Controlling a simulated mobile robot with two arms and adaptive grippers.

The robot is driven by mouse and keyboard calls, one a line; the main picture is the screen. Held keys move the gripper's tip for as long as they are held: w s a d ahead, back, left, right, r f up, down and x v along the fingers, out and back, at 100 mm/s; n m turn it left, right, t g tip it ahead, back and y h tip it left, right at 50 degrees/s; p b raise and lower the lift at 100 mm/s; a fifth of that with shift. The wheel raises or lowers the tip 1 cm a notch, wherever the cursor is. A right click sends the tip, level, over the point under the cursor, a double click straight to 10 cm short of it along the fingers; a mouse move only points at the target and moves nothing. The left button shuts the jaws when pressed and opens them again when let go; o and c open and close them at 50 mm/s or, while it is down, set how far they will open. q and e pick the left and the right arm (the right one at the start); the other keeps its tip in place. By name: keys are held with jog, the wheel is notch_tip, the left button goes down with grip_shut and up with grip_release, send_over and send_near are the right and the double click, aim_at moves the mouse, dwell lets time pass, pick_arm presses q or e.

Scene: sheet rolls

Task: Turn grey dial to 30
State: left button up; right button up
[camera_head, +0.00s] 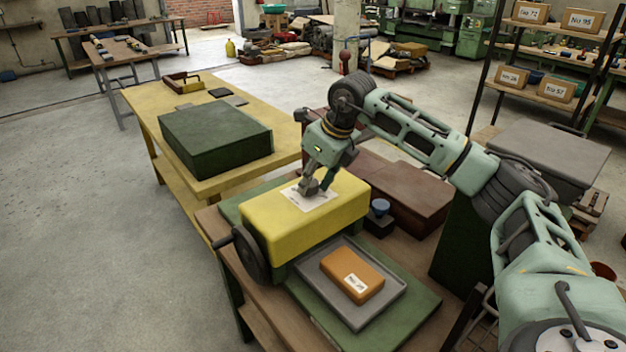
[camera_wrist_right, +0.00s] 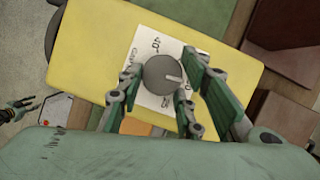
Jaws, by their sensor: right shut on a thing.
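The grey dial (camera_wrist_right: 163,75) is round with a pale pointer mark. It sits on a white scale sheet (camera_wrist_right: 136,62) on top of the yellow machine (camera_head: 290,228). In the wrist view the pointer points to the right; part of the scale's numbers is hidden by fingers. My right gripper (camera_head: 318,184) reaches down onto the dial from above. In the wrist view the right gripper's green fingers (camera_wrist_right: 172,88) stand on both sides of the dial, shut on it. My left gripper does not show in the head view.
A grey tray (camera_head: 392,306) with an orange block (camera_head: 350,272) lies on a green board in front of the machine. A black handwheel (camera_head: 250,252) is on its left side. A blue knob (camera_head: 380,205) stands at its right. A yellow table (camera_head: 203,187) with a dark green box (camera_head: 215,138) is behind.

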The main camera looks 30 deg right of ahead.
jog(key=shift+a+m+h, duration=0.3)
jog(key=shift+m+h, duration=0.1)
jog(key=shift+m, duration=0.6)
jog(key=o, duration=0.8)
jog(key=shift+o, duration=1.4)
jog(key=shift+w+a, duration=0.1)
jog(key=shift+w, duration=0.05)
jog(key=shift+d+r, duration=0.2)
jog(key=shift+r, duration=0.1)
jog(key=v, duration=1.1)
jog(key=shift+a+r, duration=0.15)
jog(key=shift+a, duration=0.05)
